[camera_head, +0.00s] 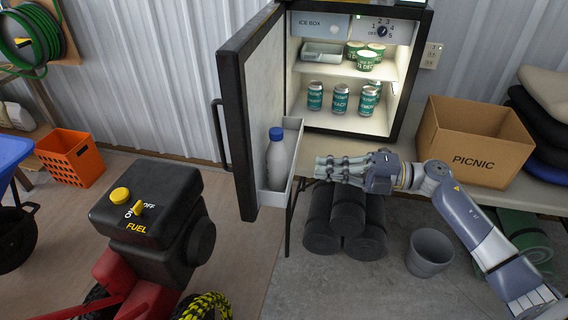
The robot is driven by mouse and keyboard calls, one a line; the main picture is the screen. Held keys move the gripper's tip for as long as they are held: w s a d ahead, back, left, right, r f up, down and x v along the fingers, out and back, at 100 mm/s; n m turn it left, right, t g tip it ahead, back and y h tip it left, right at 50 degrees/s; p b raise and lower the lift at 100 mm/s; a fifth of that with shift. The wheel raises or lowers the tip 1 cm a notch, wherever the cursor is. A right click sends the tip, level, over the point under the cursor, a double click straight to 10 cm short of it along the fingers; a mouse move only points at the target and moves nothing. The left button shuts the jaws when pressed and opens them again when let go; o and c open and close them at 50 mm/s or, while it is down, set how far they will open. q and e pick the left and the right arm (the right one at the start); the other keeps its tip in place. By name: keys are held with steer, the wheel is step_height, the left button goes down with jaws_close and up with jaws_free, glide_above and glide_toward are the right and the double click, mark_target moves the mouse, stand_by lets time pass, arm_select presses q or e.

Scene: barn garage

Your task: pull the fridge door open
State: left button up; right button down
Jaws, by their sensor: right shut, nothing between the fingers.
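The fridge (356,122) stands on a bench with its lit inside showing. Its dark-edged door (244,140) stands wide open, swung out to the left toward me. The door's handle (221,134) is on the outer face, at the left. A white door shelf (292,160) holds a white bottle with a blue cap (280,163). My right gripper (322,169) is shut and empty. It points left, just right of the door shelf and below the fridge's opening; I cannot tell whether it touches the shelf. My left gripper is not in view.
Cans (340,98) and tubs (367,59) sit inside the fridge. A PICNIC box (473,143) is on the bench to the right. Dark rolls (365,243) and a grey bucket (430,252) are below. A fuel machine (145,212) stands front left, near the door.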

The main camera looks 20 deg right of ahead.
steer(key=p, duration=0.4)
glide_toward(248, 160)
steer(key=x, duration=0.5)
steer(key=shift+w, duration=0.15)
steer(key=shift+w+a+f, duration=0.1)
steer(key=shift+w+a, duration=0.05)
steer(key=shift+a, duration=0.2)
